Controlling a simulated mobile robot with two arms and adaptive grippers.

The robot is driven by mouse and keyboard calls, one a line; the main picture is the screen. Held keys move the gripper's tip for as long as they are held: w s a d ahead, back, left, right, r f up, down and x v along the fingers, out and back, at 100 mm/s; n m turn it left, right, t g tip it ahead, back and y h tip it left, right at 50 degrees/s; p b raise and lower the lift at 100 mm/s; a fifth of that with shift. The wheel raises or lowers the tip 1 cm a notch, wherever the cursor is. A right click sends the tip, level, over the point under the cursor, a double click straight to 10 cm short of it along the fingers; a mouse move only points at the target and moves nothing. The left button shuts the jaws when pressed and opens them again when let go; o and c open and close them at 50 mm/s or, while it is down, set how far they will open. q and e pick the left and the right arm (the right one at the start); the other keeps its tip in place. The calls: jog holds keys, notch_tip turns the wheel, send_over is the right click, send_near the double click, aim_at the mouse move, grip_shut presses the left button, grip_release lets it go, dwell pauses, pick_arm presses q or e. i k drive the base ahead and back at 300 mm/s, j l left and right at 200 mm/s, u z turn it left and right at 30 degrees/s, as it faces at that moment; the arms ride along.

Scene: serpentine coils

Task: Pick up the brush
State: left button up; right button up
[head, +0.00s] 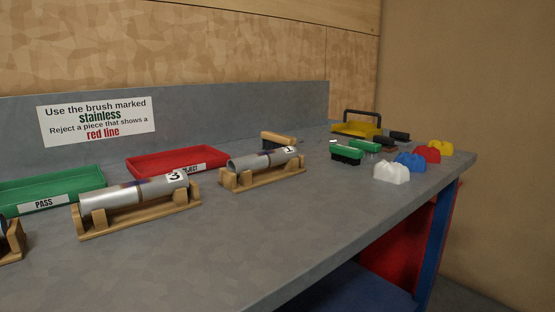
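Several brush-like items are on the grey bench. A brush with a wooden back and dark bristles (279,138) lies behind the tube marked 1. A green-topped brush with dark bristles (346,153) is at the right. Behind it is a smaller green and black item (371,146), with dark items (386,141) beside it. Any marking on them is too small to read, so I cannot tell which is the stainless one. Neither of my grippers is in view.
Metal tubes marked 3 (134,193) and 1 (262,160) rest on wooden cradles. Green PASS (47,203) and red REJECT (207,166) trays stand behind. White (391,174), blue, red and yellow blocks sit near the right edge. A yellow black-handled item (356,129) stands behind. The front bench is clear.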

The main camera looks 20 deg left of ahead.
aim_at(371, 150)
jog(key=u, duration=0.3)
jog(key=i+l+u, duration=0.1)
jog(key=u, duration=0.25)
jog(key=l+u, duration=0.6)
jog(key=u, duration=0.15)
jog(key=i, duration=0.05)
